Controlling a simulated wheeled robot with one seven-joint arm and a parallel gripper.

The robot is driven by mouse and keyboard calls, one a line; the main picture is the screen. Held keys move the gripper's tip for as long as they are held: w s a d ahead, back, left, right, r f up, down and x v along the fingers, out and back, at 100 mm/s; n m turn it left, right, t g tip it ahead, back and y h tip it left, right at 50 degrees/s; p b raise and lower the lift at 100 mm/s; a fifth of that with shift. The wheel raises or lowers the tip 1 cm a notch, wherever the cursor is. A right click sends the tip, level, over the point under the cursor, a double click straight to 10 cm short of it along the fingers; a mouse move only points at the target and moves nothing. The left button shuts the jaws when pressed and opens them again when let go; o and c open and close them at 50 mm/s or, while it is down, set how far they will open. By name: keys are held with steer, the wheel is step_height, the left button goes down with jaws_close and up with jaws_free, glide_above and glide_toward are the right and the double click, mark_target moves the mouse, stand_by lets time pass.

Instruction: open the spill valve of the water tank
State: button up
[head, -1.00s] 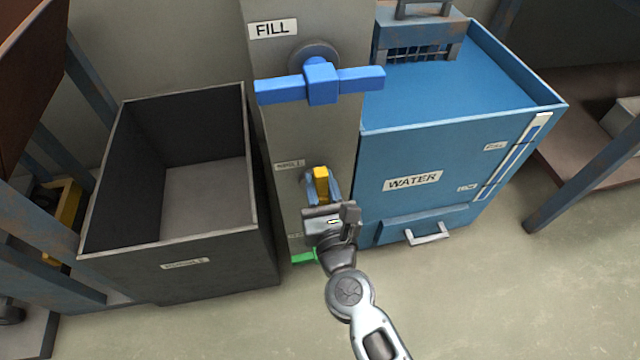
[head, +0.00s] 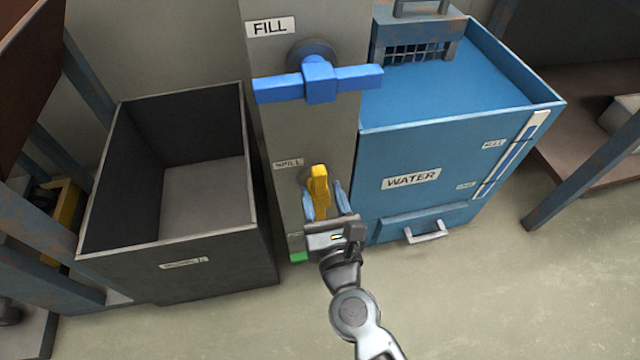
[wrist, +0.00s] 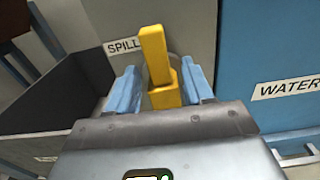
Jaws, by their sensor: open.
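My gripper (head: 325,200) is open, with one blue finger on each side of the handle's lower part. In the wrist view the fingers (wrist: 160,88) straddle the yellow handle with gaps on both sides. The blue water tank (head: 460,150), marked WATER, stands right of the column. The valve's base is partly hidden behind my gripper.
A blue FILL handle (head: 318,82) lies horizontal higher on the column. A dark open bin (head: 180,262) stands left of it. A green part (head: 299,257) shows low on the column, partly hidden. A shelf frame (head: 585,165) stands at right; the floor in front is clear.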

steer(key=shift+v, duration=2.45)
steer(key=s+d+r+n+h, duration=0.2)
steer(key=s+d+n+h, duration=0.1)
steer(key=s+d+n, duration=1.3)
steer(key=s+d+r+n+g+h, duration=0.1)
steer(key=s+d+r+n, duration=0.25)
steer(key=s+n, duration=0.4)
steer(key=s+d+r+n+g+h, duration=0.1)
steer(key=s+d+r+n+g, duration=0.1)
steer(key=s+r+n, duration=0.45)
step_height(320, 180, up, 28)
steer(key=n+p, duration=0.3)
steer(key=p, duration=2.6)
steer(key=shift+s, duration=0.45)
